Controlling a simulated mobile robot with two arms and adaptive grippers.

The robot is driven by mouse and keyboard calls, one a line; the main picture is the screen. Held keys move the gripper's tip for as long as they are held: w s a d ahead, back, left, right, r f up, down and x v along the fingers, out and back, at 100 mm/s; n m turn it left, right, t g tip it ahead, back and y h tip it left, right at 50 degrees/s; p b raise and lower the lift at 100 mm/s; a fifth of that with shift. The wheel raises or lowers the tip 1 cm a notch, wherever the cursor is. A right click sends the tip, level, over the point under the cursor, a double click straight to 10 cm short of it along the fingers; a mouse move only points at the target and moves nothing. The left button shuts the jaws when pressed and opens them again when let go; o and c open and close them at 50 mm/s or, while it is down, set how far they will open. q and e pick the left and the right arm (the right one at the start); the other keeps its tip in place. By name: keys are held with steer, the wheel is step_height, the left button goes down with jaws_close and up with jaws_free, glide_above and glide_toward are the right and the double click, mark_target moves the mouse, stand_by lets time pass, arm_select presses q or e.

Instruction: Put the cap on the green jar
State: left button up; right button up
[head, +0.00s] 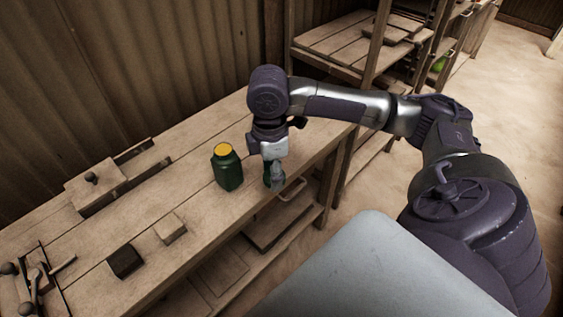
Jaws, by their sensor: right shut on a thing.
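The green jar (228,173) stands upright on the wooden workbench, near its right end. Its top shows a yellow disc; I cannot tell whether this is the contents or a lid. My right gripper (273,184) points down just to the right of the jar, apart from it. It is shut on a small dark-green thing, which seems to be the cap and is mostly hidden by the fingers. My left gripper is out of view.
The workbench (185,208) carries a dark block (124,261), a light wooden block (170,229) and a wooden box-like piece (94,184). Several tools lie at the far left. A wooden shelf (335,45) stands behind my right arm. The bench around the jar is clear.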

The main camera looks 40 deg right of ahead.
steer(key=s+a+r+m, duration=0.1)
steer(key=s+a+m, duration=0.2)
steer(key=a+m, duration=0.7)
steer(key=m, duration=0.3)
steer(key=shift+a+r, duration=0.25)
steer(key=shift+r, duration=0.1)
